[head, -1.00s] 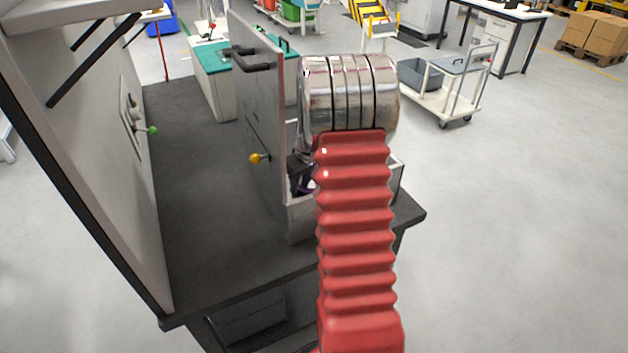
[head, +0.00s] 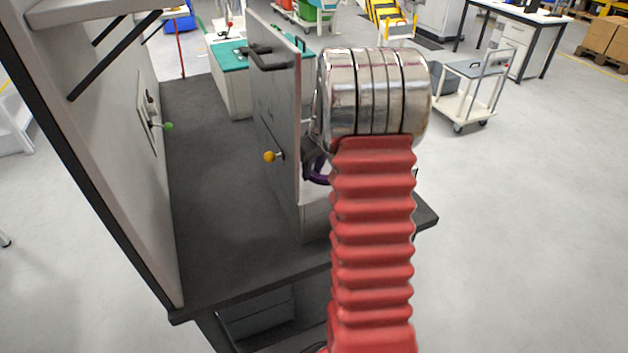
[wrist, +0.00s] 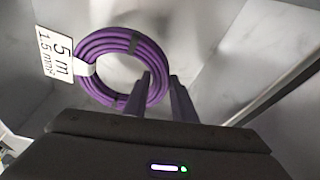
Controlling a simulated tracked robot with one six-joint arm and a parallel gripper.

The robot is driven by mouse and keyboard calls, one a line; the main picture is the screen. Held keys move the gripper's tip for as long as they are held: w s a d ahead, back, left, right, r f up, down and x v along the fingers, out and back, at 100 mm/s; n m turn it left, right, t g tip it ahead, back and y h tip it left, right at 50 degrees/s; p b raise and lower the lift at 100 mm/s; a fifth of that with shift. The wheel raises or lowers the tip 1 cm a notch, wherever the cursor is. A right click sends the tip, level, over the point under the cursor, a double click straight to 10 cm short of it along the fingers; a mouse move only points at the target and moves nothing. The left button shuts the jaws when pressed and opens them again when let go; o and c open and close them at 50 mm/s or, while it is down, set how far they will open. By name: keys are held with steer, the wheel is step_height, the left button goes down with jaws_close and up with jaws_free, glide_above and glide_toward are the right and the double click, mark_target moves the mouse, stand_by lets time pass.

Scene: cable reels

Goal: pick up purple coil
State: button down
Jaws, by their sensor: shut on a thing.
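The purple coil (wrist: 91,52) is a ring of several turns with a white band and a white tag (wrist: 57,55) reading "5 m 1.5 mm²". In the wrist view my gripper (wrist: 160,92) is shut on the coil's near right side, one finger inside the ring and one outside. In the head view a part of the coil (head: 319,172) shows beside the upright panel, below my silver wrist. My red sleeved arm hides most of the coil and the fingers there.
A grey upright panel (head: 274,110) with a black handle and a yellow knob (head: 269,156) stands close to the left of my wrist. A pale box (head: 315,215) is partly hidden behind my arm. The dark bench top (head: 215,190) is clear left of the panel.

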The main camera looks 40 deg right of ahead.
step_height(320, 180, up, 12)
steer(key=shift+r, duration=0.2)
stand_by(0.7)
